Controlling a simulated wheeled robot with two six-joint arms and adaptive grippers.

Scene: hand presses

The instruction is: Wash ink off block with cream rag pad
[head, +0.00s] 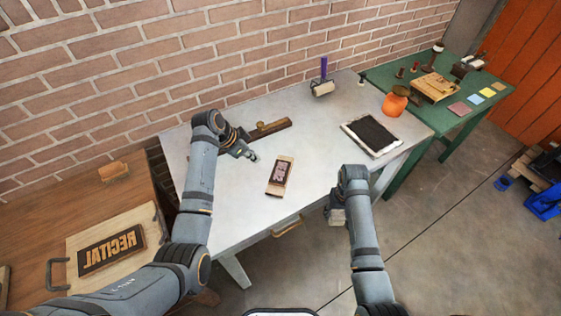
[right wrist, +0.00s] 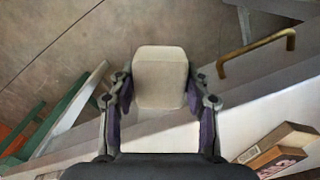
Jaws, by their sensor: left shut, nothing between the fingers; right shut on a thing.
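The block (head: 280,176) lies flat on the pale table, a light wooden piece with a dark inked face showing raised letters. It also shows at the lower right of the right wrist view (right wrist: 278,151). My right gripper (head: 341,203) is shut on the cream rag pad (right wrist: 160,75), with a finger on each side of it. The pad (head: 337,217) hangs past the table's front edge, right of the block and apart from it. My left gripper (head: 251,155) is shut and empty above the table, up and left of the block.
A brown wooden bar (head: 271,128) lies behind my left gripper. A purple-handled roller (head: 322,84), a dark ink slab (head: 372,134) and an orange jar (head: 394,104) stand farther right. A brass drawer handle (right wrist: 256,57) juts from the table front.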

